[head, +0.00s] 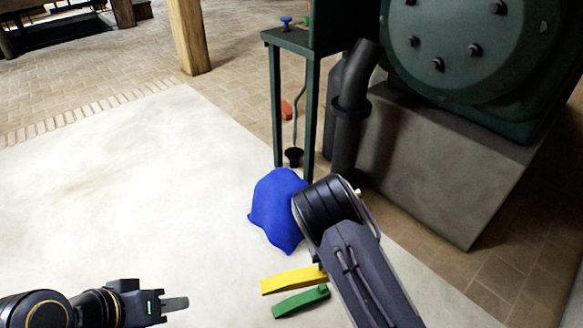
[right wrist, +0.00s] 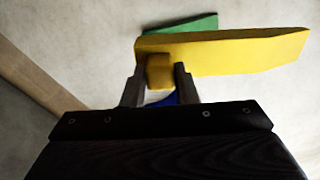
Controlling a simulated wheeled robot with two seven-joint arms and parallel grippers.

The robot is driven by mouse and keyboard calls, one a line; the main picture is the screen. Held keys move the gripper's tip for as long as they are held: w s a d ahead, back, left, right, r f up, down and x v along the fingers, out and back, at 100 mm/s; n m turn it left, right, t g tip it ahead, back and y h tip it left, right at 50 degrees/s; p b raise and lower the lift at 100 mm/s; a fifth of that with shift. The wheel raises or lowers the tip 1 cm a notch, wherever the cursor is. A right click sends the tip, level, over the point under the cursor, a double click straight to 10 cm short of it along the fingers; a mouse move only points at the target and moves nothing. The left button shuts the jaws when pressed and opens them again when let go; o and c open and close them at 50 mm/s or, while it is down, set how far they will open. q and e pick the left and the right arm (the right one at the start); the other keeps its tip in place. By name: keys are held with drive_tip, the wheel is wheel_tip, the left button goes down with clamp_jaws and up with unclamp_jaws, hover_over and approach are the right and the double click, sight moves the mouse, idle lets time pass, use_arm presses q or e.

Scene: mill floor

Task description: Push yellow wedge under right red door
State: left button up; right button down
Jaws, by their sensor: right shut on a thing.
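The yellow wedge (head: 290,281) lies low in the middle of the head view, its right end hidden by my right arm. It also shows in the right wrist view (right wrist: 235,50), with a small block-like knob on its side. My right gripper (right wrist: 160,69) is shut on that knob, one finger on each side. In the head view the right gripper is hidden behind my forearm. My left gripper (head: 173,304) is at the lower left, apart from the wedge; its fingers show edge-on, so I cannot tell their opening. No red door is in view.
A green wedge (head: 298,302) lies beside the yellow one. A blue cloth (head: 275,212) lies behind them, near a green stand (head: 276,110) and dark pipes (head: 347,130). A small orange-red object (head: 287,110) is on the floor. The pale floor (head: 120,190) at left is clear.

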drive_tip(key=w+d+r+m+p, duration=0.1)
drive_tip(key=d+r, duration=0.4)
drive_tip(key=r, duration=0.5)
drive_tip(key=w+d+r+m, duration=0.1)
drive_tip(key=d+r, duration=0.3)
drive_tip(key=r, duration=0.6)
drive_tip(key=s+r+p, duration=0.4)
drive_tip(key=r+p, duration=0.7)
drive_tip(key=p, duration=0.2)
drive_tip(key=s+r+p, duration=0.4)
drive_tip(key=r+p, duration=0.8)
drive_tip(key=p, duration=0.1)
drive_tip(key=shift+s+r+p, duration=0.2)
drive_tip(key=shift+p, duration=0.2)
drive_tip(key=shift+f, duration=0.1)
drive_tip(key=shift+d, duration=0.15)
